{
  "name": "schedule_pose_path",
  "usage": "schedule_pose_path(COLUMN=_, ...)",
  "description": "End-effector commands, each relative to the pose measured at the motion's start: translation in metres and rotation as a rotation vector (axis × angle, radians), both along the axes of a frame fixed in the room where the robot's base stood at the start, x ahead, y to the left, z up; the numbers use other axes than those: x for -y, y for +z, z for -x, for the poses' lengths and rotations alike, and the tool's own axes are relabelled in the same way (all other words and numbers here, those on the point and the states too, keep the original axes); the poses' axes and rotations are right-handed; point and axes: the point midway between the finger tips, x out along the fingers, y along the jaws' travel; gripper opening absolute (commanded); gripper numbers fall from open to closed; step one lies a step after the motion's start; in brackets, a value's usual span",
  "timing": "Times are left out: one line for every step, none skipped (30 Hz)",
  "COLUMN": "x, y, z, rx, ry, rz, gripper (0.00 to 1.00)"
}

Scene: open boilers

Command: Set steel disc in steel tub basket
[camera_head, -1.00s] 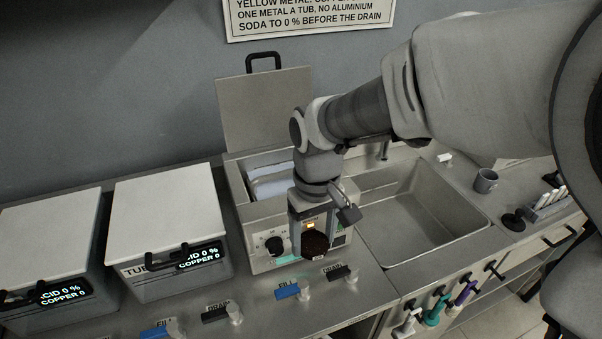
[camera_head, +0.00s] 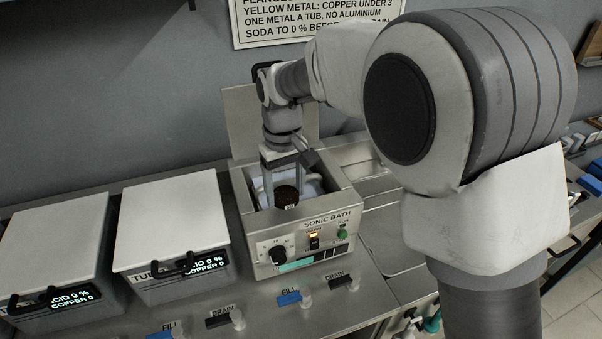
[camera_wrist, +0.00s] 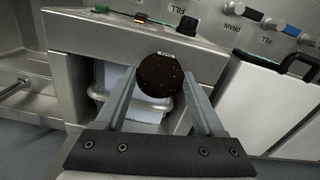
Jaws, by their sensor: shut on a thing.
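My gripper (camera_head: 284,180) points down into the open sonic bath (camera_head: 318,222) and is shut on a dark brown, round disc (camera_head: 287,196). In the wrist view the disc (camera_wrist: 160,75) is speckled, with a small pale tag at its top edge, between the fingers. A pale rimmed container or basket shows inside the bath, partly hidden by the gripper. I cannot tell whether the disc touches it. Two lidded tubs, one at far left (camera_head: 55,230) and one beside the bath (camera_head: 172,220), are shut; their displays show acid 0 % and copper 0. No basket shows in them.
The bath's raised lid (camera_head: 240,110) stands behind my gripper. FILL and DRAIN valves with blue (camera_head: 289,298) and black (camera_head: 338,281) tags line the counter front. A sink lies right of the bath, largely hidden by my arm. A notice (camera_head: 310,20) hangs on the wall.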

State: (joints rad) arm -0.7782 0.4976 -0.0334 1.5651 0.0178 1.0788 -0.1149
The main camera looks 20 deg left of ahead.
Motion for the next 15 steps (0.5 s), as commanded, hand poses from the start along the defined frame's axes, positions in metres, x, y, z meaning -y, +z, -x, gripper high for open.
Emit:
schedule_pose_path(x=-0.007, y=0.002, z=-0.008, rx=0.001, ry=0.0, rz=0.001, gripper=0.0)
schedule_pose_path(x=-0.011, y=0.002, z=-0.013, rx=0.001, ry=0.0, rz=0.001, gripper=0.0)
schedule_pose_path(x=-0.015, y=0.002, z=-0.018, rx=0.001, ry=0.0, rz=0.001, gripper=0.0)
schedule_pose_path(x=-0.019, y=0.002, z=-0.022, rx=0.0, ry=0.0, rz=0.001, gripper=0.0)
schedule_pose_path(x=-0.022, y=0.002, z=-0.026, rx=0.001, ry=0.001, rz=0.001, gripper=0.0)
schedule_pose_path(x=-0.026, y=0.002, z=-0.031, rx=0.002, ry=0.0, rz=0.001, gripper=0.0)
schedule_pose_path(x=-0.029, y=0.002, z=-0.035, rx=0.002, ry=0.001, rz=0.001, gripper=0.0)
schedule_pose_path(x=-0.032, y=0.002, z=-0.038, rx=0.001, ry=0.001, rz=0.001, gripper=0.0)
schedule_pose_path(x=-0.036, y=0.002, z=-0.043, rx=0.0, ry=0.001, rz=0.001, gripper=0.0)
schedule_pose_path(x=-0.039, y=0.002, z=-0.046, rx=0.001, ry=0.001, rz=0.001, gripper=0.0)
schedule_pose_path(x=-0.04, y=-0.003, z=-0.047, rx=-0.002, ry=0.001, rz=0.002, gripper=0.0)
schedule_pose_path(x=-0.038, y=-0.016, z=-0.045, rx=-0.004, ry=0.002, rz=0.005, gripper=0.0)
schedule_pose_path(x=-0.038, y=-0.023, z=-0.044, rx=-0.005, ry=0.002, rz=0.005, gripper=0.0)
schedule_pose_path(x=-0.038, y=-0.03, z=-0.044, rx=-0.004, ry=0.001, rz=0.005, gripper=0.0)
schedule_pose_path(x=-0.038, y=-0.039, z=-0.045, rx=-0.003, ry=0.001, rz=0.004, gripper=0.0)
